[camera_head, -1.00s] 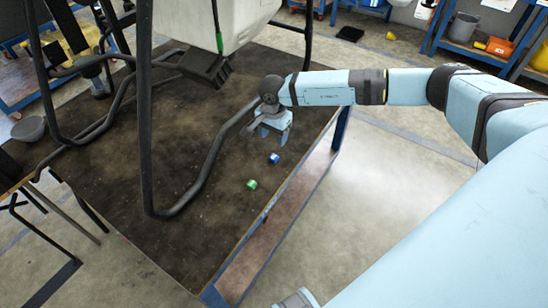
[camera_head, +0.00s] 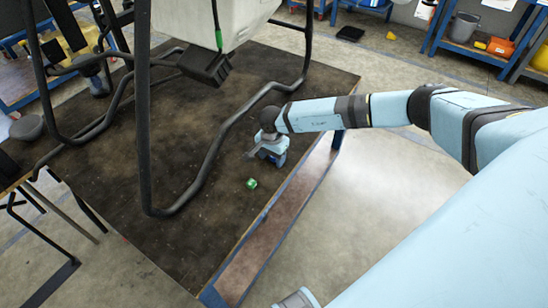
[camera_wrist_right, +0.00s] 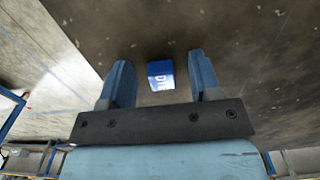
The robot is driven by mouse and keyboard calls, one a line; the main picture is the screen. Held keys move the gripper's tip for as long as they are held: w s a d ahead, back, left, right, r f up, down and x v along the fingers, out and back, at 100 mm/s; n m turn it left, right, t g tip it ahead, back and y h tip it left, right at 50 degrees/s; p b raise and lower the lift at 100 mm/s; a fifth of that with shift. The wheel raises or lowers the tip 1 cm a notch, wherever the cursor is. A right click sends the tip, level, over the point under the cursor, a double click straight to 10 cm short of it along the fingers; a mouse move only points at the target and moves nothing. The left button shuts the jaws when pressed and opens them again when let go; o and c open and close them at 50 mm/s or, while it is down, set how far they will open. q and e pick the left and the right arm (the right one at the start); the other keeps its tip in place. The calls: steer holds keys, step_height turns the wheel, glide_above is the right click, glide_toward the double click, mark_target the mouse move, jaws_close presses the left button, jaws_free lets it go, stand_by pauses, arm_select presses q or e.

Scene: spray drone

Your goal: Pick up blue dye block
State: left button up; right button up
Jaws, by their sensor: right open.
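In the head view the gripper hides the block. My left gripper is not clearly in view.
A black tubular frame (camera_head: 200,180) with a white tank (camera_head: 200,20) stands on the table to the left. The table's right edge is close to the gripper.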

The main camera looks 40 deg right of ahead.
mark_target(272, 158)
steer(key=shift+c, duration=0.4)
steer(key=c, duration=0.9)
step_height(272, 158, up, 20)
steer(key=shift+p, duration=0.9)
